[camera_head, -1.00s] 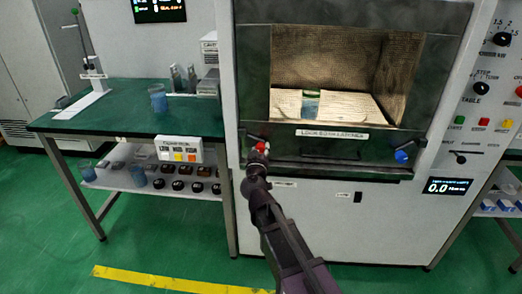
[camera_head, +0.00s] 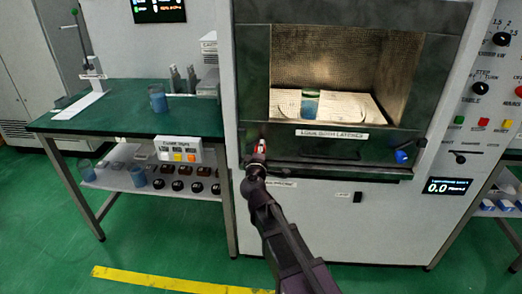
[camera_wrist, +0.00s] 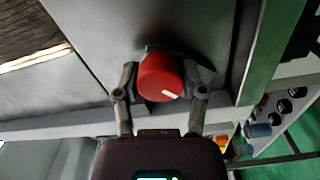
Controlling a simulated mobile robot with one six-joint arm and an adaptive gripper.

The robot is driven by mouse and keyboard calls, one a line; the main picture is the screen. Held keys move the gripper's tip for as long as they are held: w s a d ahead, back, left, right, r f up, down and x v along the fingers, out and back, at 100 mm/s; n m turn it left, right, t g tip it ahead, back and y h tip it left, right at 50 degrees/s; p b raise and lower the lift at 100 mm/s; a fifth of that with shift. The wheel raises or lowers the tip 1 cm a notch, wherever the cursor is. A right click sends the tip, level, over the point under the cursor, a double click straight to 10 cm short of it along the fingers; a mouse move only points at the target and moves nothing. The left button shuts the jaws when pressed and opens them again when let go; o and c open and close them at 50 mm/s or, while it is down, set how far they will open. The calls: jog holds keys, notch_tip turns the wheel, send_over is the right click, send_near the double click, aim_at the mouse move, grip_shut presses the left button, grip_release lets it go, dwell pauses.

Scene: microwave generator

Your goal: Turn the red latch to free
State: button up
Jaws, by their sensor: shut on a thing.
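The red latch (camera_wrist: 160,78) is a round red knob with a white mark on the lower left front of the microwave generator's door. In the wrist view its white mark points down to the right. My gripper (camera_wrist: 165,92) has one finger on each side of the knob and is shut on it. In the head view my gripper (camera_head: 256,158) covers most of the red latch (camera_head: 262,144). The blue latch (camera_head: 402,157) is at the lower right of the same door.
A beaker of blue liquid (camera_head: 310,103) stands inside the lit chamber. A green-topped bench (camera_head: 120,117) stands to the left with a beaker (camera_head: 158,98) on it. A control panel (camera_head: 487,110) is on the right.

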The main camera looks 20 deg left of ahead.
jog(key=shift+w+n, duration=0.1)
jog(key=shift+n, duration=1.8)
jog(key=o, duration=1.2)
jog(key=shift+c, duration=0.2)
jog(key=v, duration=1.2)
